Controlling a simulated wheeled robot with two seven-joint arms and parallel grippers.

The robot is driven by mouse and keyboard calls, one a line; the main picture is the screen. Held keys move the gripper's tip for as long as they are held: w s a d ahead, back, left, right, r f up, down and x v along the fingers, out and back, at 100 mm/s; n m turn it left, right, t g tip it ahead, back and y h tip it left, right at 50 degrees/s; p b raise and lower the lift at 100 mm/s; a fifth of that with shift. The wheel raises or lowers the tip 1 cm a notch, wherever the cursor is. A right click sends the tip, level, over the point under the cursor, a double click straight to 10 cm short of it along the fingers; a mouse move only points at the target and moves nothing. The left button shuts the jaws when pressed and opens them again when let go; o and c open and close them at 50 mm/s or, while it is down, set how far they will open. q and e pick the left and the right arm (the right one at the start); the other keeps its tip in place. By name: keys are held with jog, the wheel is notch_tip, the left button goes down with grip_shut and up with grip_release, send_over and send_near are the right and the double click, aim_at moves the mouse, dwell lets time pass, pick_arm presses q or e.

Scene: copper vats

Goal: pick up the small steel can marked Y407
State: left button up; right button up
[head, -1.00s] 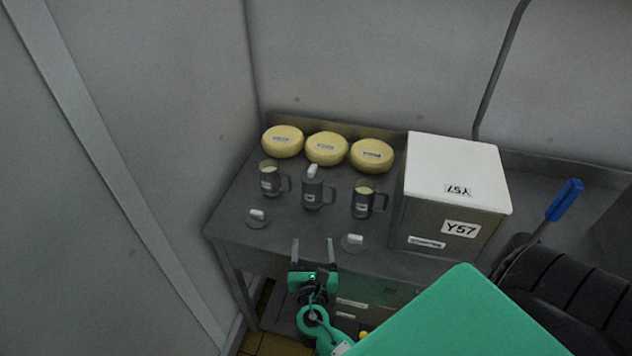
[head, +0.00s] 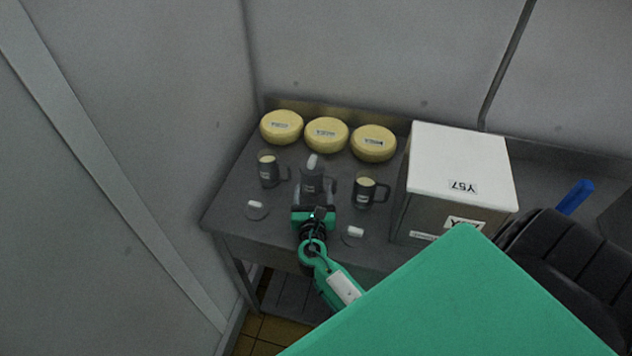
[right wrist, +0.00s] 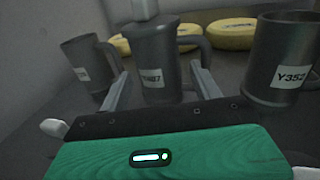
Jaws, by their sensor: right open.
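The small steel can (head: 312,178) with a side handle and a white knob on top stands in the middle of a row of three on the steel table. In the right wrist view, the same can (right wrist: 155,60) stands upright with a label that seems to read Y407, partly blurred. My right gripper (right wrist: 160,82) is open, with one finger on each side of the can's lower part; I cannot tell whether they touch it. In the head view, my right gripper (head: 314,198) hides the can's base. My left gripper is not in view.
A similar can (head: 267,170) stands left and another (head: 364,192), marked Y352 in the wrist view (right wrist: 285,60), stands right. Lids with white knobs lie at front left (head: 256,211) and front right (head: 353,237). Yellow cheeses (head: 326,134) line the back. A box (head: 455,160) marked Y57 stands right.

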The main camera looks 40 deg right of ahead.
aim_at(312, 188)
jog(key=p+x, duration=0.1)
jog(key=x, duration=0.4)
jog(key=shift+a+f, duration=0.1)
jog(key=shift+f, duration=0.05)
jog(key=shift+c, duration=0.5)
jog(key=c, duration=1)
